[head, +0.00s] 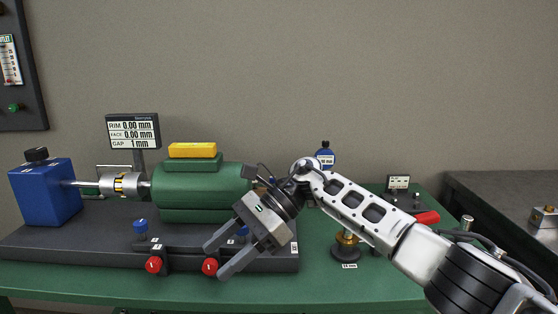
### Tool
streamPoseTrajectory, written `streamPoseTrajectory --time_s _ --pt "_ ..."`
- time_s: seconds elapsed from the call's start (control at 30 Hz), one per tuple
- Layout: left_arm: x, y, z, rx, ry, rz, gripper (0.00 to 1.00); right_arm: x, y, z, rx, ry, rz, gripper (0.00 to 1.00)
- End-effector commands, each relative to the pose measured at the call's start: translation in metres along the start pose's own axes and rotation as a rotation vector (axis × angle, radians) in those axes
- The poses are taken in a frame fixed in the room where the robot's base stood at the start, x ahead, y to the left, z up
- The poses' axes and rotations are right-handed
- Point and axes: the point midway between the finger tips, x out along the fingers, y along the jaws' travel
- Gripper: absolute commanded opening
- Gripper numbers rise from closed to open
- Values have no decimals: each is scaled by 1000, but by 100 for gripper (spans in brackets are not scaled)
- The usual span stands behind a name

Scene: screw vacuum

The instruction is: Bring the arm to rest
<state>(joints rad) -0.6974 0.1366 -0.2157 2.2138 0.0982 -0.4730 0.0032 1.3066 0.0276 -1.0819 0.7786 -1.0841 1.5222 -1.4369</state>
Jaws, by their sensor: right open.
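My right arm (355,207) reaches in from the lower right across the green bench. My right gripper (213,262) is open and empty, its two grey fingers pointing down and left in front of the dark baseplate. It overlaps the right end of the green motor (200,190) in the picture, and one finger is close to the right red knob (210,266); I cannot tell whether they touch. My left gripper is not in view.
A blue block (45,192) and a shaft coupling (122,184) stand left of the motor on the dark baseplate (60,247). A readout screen (133,131) rises behind. A brass-topped post (346,244) stands on the green bench (330,284). A grey counter (500,190) is at right.

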Motion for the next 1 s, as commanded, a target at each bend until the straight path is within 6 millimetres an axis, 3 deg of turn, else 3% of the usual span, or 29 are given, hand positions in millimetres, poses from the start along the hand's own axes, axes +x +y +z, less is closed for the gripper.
streamPoseTrajectory --time_s 0.03,0.1,0.17,0.27,0.37,0.47,0.57,0.67,0.77,0.8,0.9,1.0 --pt "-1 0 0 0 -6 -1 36 20 3 4 64 -118 -21 53" --pt "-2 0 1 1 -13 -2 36 42 4 15 184 -308 -66 53" --pt "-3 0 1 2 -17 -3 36 54 6 25 319 -493 -105 53" --pt "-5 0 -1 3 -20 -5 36 56 7 33 584 -806 -159 53" --pt "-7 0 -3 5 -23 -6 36 43 10 24 878 -1113 -190 53" --pt "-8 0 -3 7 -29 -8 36 23 19 -3 1190 -1415 -198 53" --pt "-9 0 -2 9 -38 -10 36 5 39 -47 1509 -1710 -190 53" --pt "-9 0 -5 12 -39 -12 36 -5 73 -99 1824 -2004 -160 53" --pt "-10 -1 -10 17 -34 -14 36 -6 122 -150 2121 -2293 -114 53" --pt "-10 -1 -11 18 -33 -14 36 -4 145 -168 -2040 2201 84 53" --pt "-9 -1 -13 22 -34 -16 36 5 201 -201 -1809 1954 27 53" --pt "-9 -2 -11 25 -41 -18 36 15 247 -218 -1631 1777 -8 53"
